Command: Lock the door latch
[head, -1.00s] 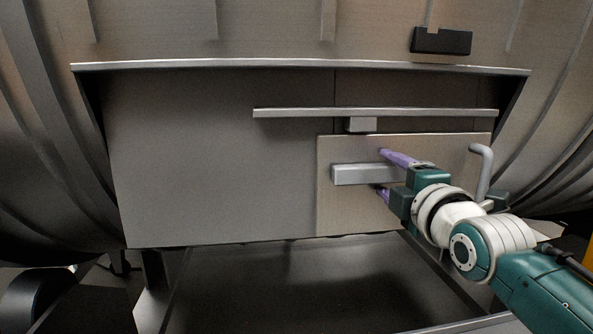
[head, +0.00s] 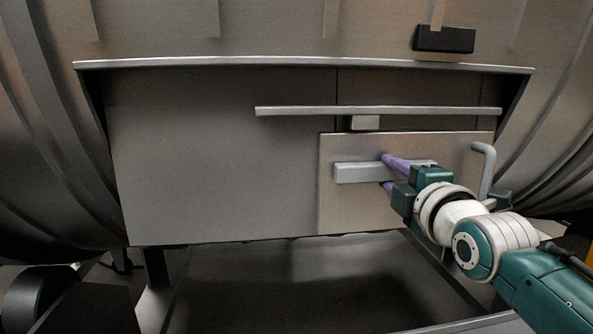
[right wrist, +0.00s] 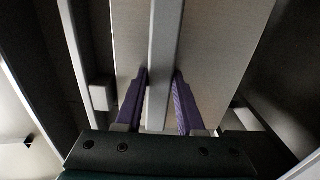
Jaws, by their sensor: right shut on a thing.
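The door is a flat grey panel (head: 220,160) in the drum's front, with a lighter plate (head: 345,215) at its right. A grey latch bar (head: 355,173) lies horizontally on this plate. My right gripper (head: 385,172) comes in from the right, its purple fingers shut on the bar, one above and one below. In the right wrist view the bar (right wrist: 165,50) runs between the two fingers (right wrist: 160,73). The bar's right part is mostly hidden by the gripper. My left gripper is not in view.
A long horizontal rail (head: 300,111) with a small block (head: 365,123) sits just above the plate. A bent grey handle (head: 487,165) stands out close to my right wrist. A ledge (head: 300,62) overhangs the door. A dark tray (head: 300,285) lies below.

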